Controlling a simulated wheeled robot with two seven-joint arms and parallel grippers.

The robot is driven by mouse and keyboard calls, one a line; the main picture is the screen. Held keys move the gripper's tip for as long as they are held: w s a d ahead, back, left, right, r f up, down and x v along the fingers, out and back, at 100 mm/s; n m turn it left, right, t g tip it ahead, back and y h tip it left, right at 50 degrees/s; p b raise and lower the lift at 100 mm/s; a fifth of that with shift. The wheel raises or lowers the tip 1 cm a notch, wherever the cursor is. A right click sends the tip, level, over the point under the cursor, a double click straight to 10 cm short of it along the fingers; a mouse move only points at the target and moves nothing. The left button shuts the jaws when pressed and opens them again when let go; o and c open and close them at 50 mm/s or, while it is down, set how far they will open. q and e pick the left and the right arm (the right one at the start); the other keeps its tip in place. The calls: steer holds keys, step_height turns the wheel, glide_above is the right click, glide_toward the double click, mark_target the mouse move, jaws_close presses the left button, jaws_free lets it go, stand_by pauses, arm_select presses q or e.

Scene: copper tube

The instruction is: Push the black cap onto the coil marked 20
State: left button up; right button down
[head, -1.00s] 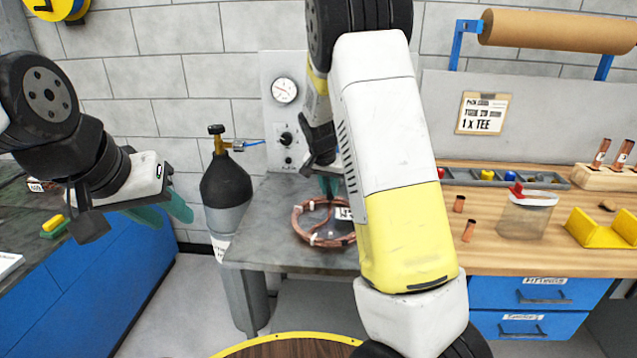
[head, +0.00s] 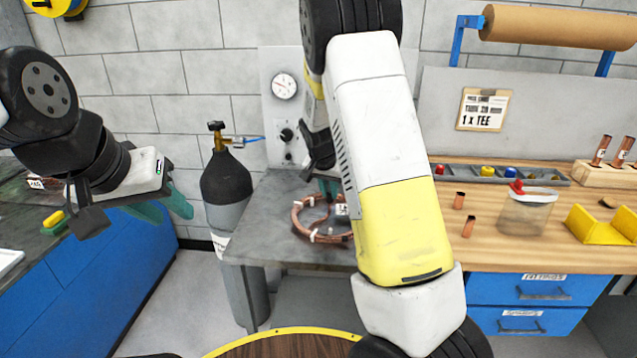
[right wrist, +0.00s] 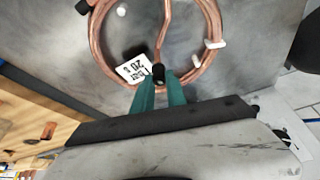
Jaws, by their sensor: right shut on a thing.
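The copper coil (head: 300,222) lies on the grey bench, bound with white ties. It also shows in the right wrist view (right wrist: 214,28), where a white tag (right wrist: 133,69) reading 20 sits beside a tube end. My right gripper (head: 328,187) is over the coil, partly hidden by my arm. In the right wrist view, its teal fingers are shut on the black cap (right wrist: 158,74). The cap is in line with the tube end and looks to meet it; how far it is on cannot be told. My left gripper (head: 165,210) is open and empty, away at the left.
A gas cylinder (head: 226,185) stands left of the grey bench (head: 262,245). A gauge panel (head: 272,125) is behind the coil. On the wooden bench at right are loose copper pieces, a clear jar (head: 525,213) and a yellow V-shaped block (head: 600,233).

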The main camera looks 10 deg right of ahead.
steer(key=shift+f, duration=0.7)
steer(key=c, duration=1.3)
jaws_free()
steer(key=shift+o, duration=0.2)
steer(key=v, duration=0.8)
